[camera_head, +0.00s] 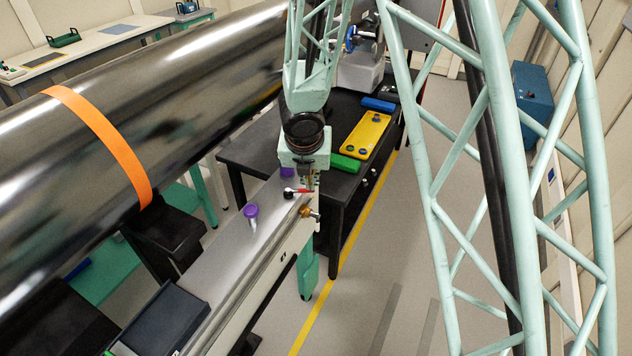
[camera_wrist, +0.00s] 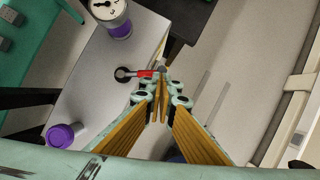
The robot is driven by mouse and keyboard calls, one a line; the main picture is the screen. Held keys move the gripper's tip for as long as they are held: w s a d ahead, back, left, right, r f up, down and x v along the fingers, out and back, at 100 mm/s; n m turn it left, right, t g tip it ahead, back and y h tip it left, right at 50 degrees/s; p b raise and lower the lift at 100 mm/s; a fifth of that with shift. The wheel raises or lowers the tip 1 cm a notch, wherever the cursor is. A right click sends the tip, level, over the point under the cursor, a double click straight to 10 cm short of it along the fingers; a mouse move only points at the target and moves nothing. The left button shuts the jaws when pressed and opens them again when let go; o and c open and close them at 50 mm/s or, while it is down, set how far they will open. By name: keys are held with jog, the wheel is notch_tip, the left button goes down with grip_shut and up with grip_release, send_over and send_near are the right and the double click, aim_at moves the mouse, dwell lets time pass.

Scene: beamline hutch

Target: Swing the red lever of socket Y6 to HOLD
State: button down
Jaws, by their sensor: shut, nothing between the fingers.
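The red lever (camera_head: 301,191) lies near the end of the long pale bench, running right from a round black part (camera_head: 289,195). In the wrist view the red lever (camera_wrist: 143,73) points from its black part (camera_wrist: 122,74) toward my fingertips. My gripper (camera_head: 311,182) is above the bench's right edge at the lever's free end. In the wrist view my gripper (camera_wrist: 162,88) has its fingertips together and empty, very close to the lever's tip; I cannot tell whether they touch. No socket label or HOLD mark is readable.
A purple-capped vial (camera_head: 251,212) stands on the pale bench (camera_head: 228,258). A purple-banded cylinder with a dial (camera_wrist: 112,16) is beyond the lever. A black table (camera_head: 250,150) carries a yellow plate (camera_head: 366,135). A large dark pipe (camera_head: 190,80) runs left.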

jog(key=shift+a, duration=0.35)
jog(key=shift+w+a, duration=0.1)
jog(key=shift+a, duration=0.25)
jog(key=shift+a+p, duration=0.1)
jog(key=shift+p, duration=0.2)
jog(key=shift+r, duration=0.25)
jog(key=p+v, duration=0.7)
jog(key=v, duration=0.2)
jog(key=shift+r, duration=0.25)
dwell(0.6)
jog(key=shift+a, duration=0.1)
dwell(0.6)
